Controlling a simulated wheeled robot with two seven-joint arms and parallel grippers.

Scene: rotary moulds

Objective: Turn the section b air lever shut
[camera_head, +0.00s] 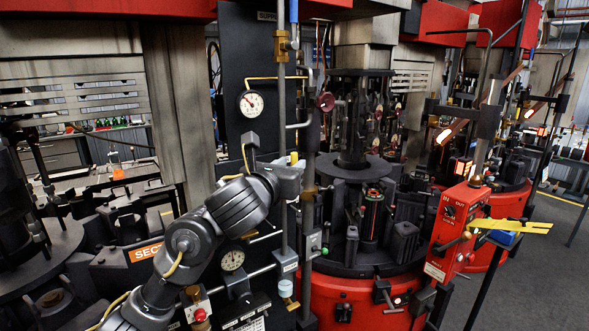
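A blue lever handle (293,10) stands upright at the top, beside a brass valve (281,45) on a vertical grey pipe. It is cut off by the top edge. I cannot read a label that names it as section b. My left arm comes in from the lower left, and my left gripper (290,174) is at the grey pipe, well below the brass valve. Its fingers are small and partly hidden, so I cannot tell whether they are open or touch the pipe. My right gripper is not in view.
Pressure gauges (251,104) sit on a dark panel (238,50) behind my arm. An orange section sign (146,253) is partly covered by my arm. A red control box (456,233) stands at right, near a round red machine base (360,302). Grey floor (555,265) is clear at far right.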

